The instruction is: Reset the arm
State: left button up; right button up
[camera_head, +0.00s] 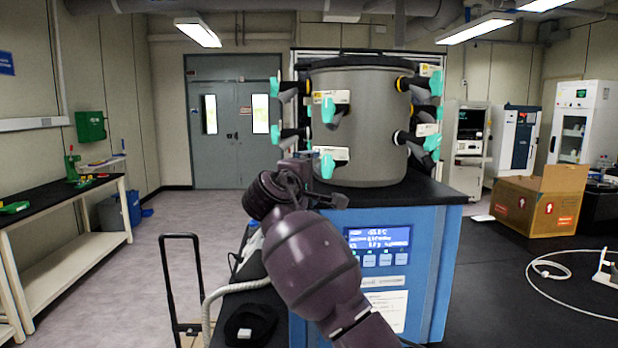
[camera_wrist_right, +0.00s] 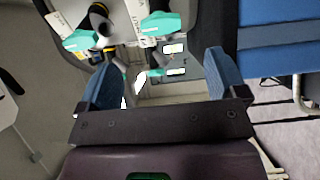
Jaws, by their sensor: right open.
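My right arm reaches up from the bottom of the head view, in front of the freeze dryer. Its gripper (camera_head: 312,182) is near the lower front valves of the grey drum and is partly hidden by the wrist. In the right wrist view the right gripper (camera_wrist_right: 165,85) has its two blue-padded fingers spread wide, with nothing between them. The freeze dryer (camera_head: 430,245) has a blue body with a lit display. Its grey drum (camera_head: 365,120) carries several teal-handled valves, such as one at the lower front (camera_head: 327,166). My left gripper is not in view.
A black-topped bench (camera_head: 75,195) runs along the left wall. A cart handle (camera_head: 180,240) stands left of the dryer. An open cardboard box (camera_head: 540,200) and a white cable (camera_head: 560,270) lie on the dark surface at right. The floor toward the grey doors (camera_head: 230,125) is clear.

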jog(key=a+r+m+t+y, duration=0.1)
jog(key=a+r+t+y, duration=0.35)
jog(key=y, duration=0.25)
jog(key=s+d+f+m+g+y, duration=0.15)
jog(key=s+d+f, duration=0.35)
jog(key=f, duration=0.6)
jog(key=s+d+f+m+y, duration=0.25)
jog(key=s+d+f, duration=0.2)
jog(key=f, duration=0.65)
jog(key=s+d+f+m+g+y, duration=0.1)
jog(key=s+d+f+m, duration=0.4)
jog(key=f, duration=0.6)
jog(key=s+d+f+g+h, duration=0.1)
jog(key=s+d+f, duration=0.3)
jog(key=s+f, duration=0.5)
jog(key=s+d+f+g+h+b, duration=0.1)
jog(key=s+d+f+g, duration=0.2)
jog(key=s+f, duration=0.6)
jog(key=s+d+f+m+g+h, duration=0.1)
jog(key=s+d+f+g, duration=0.1)
jog(key=s+d+f, duration=0.3)
jog(key=s+f, duration=0.4)
jog(key=s, duration=0.2)
jog(key=shift+s+d, duration=0.25)
jog(key=shift+d, duration=0.15)
